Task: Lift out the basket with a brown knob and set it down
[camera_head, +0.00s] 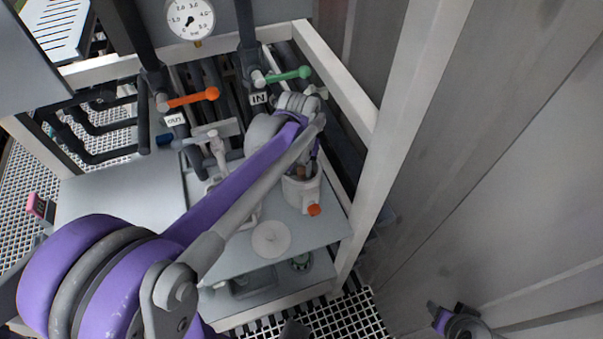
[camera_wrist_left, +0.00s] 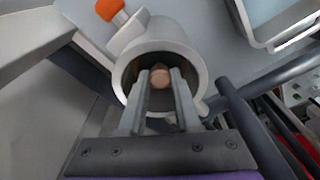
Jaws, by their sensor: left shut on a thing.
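A white cylindrical vessel (camera_head: 295,194) with an orange cap (camera_head: 314,210) on its side stands on the grey shelf (camera_head: 218,262). In the left wrist view I look into the open vessel (camera_wrist_left: 199,62). A round brown knob (camera_wrist_left: 160,78) shows inside its mouth, between the fingers of my left gripper (camera_wrist_left: 160,82). These fingers reach into the mouth and are shut on the knob. The basket below the knob is hidden by the vessel and fingers. A purple and grey part of my right arm shows at the lower right of the head view; its jaws are unclear.
A white round disc (camera_head: 271,238) lies on the shelf in front of the vessel. Behind are an orange handle (camera_head: 193,98) marked OUT, a green handle (camera_head: 289,76) marked IN and a gauge (camera_head: 190,18). A pale frame post (camera_head: 396,125) rises right of the vessel.

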